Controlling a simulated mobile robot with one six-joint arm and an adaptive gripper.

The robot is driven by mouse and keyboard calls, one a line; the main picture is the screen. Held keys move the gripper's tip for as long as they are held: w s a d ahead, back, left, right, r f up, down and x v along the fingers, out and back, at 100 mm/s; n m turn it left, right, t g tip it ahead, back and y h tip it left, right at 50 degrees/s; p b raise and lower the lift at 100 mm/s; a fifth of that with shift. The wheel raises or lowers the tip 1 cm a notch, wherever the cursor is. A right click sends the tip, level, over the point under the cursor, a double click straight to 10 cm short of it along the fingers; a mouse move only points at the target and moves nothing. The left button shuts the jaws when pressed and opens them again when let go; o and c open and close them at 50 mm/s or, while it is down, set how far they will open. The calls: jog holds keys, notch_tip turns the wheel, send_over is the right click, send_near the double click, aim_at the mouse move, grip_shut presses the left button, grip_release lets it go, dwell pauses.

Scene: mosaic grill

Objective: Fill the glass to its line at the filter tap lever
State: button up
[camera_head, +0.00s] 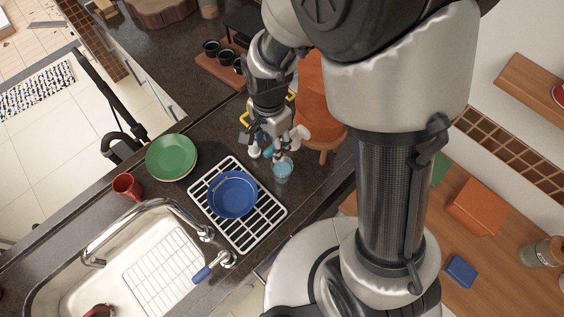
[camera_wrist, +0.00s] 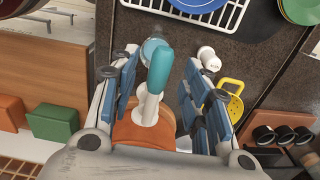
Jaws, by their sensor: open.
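A clear bluish glass (camera_head: 283,168) stands on the dark counter, just right of the black-and-white rack; its rim shows in the wrist view (camera_wrist: 151,46). Its line and water level cannot be made out. A teal lever-like handle on a white stem (camera_wrist: 157,70) stands between my fingers in the wrist view, overlapping the glass; I cannot tell whether it touches a finger. My gripper (camera_head: 268,149) is open, pointing down at the counter beside the glass. A blue-handled silver lever (camera_head: 204,273) also sits at the sink's edge, away from my gripper.
A blue pot (camera_head: 233,194) sits on the rack (camera_head: 252,240). A green plate (camera_head: 171,157) and red mug (camera_head: 127,186) stand left of it. A white shaker (camera_wrist: 209,58) and yellow colander (camera_wrist: 231,98) are close to my right finger. The sink (camera_head: 150,265) is at lower left.

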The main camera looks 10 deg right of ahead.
notch_tip(320, 180, up, 6)
jog(key=p, duration=0.3)
jog(key=shift+f+p, duration=0.15)
jog(key=shift+p, duration=0.25)
jog(key=shift+b, duration=0.3)
jog(key=shift+d+r+n+b, duration=0.2)
jog(key=shift+d+n+b, duration=0.1)
jog(key=shift+b, duration=0.35)
jog(key=s+d+n+t+b, duration=0.2)
jog(key=s+d+n+b, duration=0.2)
jog(key=s+b, duration=0.3)
jog(key=s+d+n+t+b, duration=0.2)
jog(key=s+d+n+b, duration=0.2)
jog(key=b, duration=0.5)
jog(key=s+n, duration=0.2)
jog(key=s, duration=0.1)
jog(key=shift+s+d+r+n+t+b, duration=0.3)
jog(key=shift+d+r+b, duration=0.05)
jog(key=shift+r+b, duration=0.05)
